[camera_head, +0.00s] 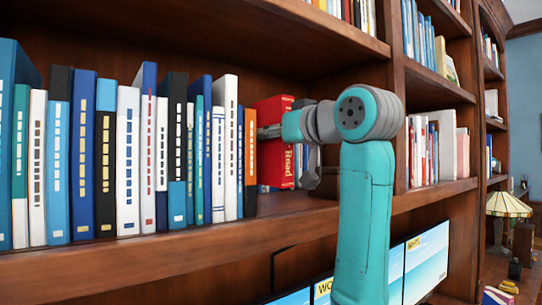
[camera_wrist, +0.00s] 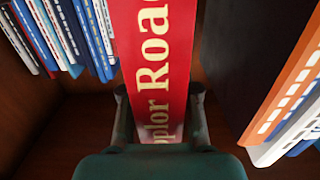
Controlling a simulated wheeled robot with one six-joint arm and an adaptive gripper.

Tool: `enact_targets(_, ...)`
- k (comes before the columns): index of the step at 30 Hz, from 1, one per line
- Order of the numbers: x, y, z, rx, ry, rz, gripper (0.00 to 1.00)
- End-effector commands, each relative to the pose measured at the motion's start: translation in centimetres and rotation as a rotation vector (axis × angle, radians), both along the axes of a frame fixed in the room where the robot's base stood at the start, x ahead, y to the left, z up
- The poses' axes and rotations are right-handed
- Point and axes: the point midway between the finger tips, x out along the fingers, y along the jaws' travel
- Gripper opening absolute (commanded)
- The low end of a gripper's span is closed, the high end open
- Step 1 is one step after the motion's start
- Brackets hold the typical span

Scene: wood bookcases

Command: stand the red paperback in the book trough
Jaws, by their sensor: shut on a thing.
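The red paperback (camera_head: 272,112) stands upright on the shelf, just right of the row of books in the head view. Its red cover with cream lettering also shows in the wrist view (camera_wrist: 154,40). My gripper (camera_head: 277,133) is shut on the red paperback, with one finger at each side of it in the wrist view (camera_wrist: 158,104). The book's lower end is partly hidden by the gripper body in the wrist view. I cannot make out a book trough in either view.
A tight row of blue, white and black books (camera_head: 128,160) fills the shelf to the left, ending in an orange spine (camera_head: 250,150). A shelf upright (camera_head: 398,100) stands right of my arm. Bare shelf board (camera_head: 300,205) shows in front. A lamp (camera_head: 508,205) stands far right.

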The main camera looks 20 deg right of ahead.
Motion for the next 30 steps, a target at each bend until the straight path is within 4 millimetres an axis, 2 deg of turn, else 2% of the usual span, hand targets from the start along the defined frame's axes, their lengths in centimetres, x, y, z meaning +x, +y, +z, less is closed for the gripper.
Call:
enact_targets(5, 0.0, 0.0, -0.9, 0.0, -0.001, 0.0, 0.0)
enact_targets(13, 0.3, 0.1, -4.1, 0.0, 0.0, 0.0, 0.0)
enact_targets(26, 0.3, 0.1, -4.6, 0.001, -0.002, 0.0, 0.0)
enact_targets(27, 0.3, 0.1, -4.7, 0.0, 0.0, 0.0, 0.33)
enact_targets(30, 0.3, 0.1, -4.6, 0.0, -0.001, 0.0, 0.56)
